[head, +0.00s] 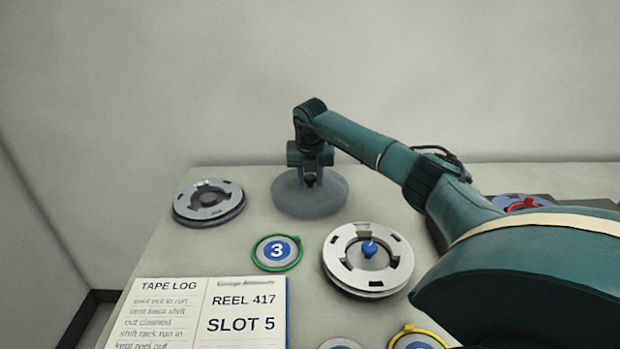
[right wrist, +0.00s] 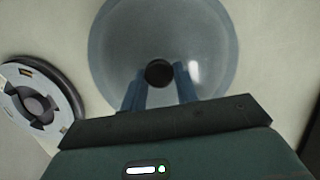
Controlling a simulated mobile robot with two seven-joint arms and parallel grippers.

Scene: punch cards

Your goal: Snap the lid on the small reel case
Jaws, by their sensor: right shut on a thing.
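A round translucent grey lid (head: 312,200) with a dark knob is at the back of the table. My right gripper (head: 311,178) is above it, pointing down, with its fingers shut on the knob. The right wrist view shows the dark knob (right wrist: 159,73) at the tips of the blue fingers, with the clear lid (right wrist: 160,35) spread out around it. No separate reel case can be made out; I cannot tell whether one is under the lid or whether the lid rests on anything. My left gripper is not in view.
A grey reel (head: 208,203) lies left of the lid, and a larger reel with a blue knob (head: 368,260) lies front right. A green-ringed disc marked 3 (head: 277,252) lies between. A tape log card (head: 200,315) is in front. A wall stands behind the table.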

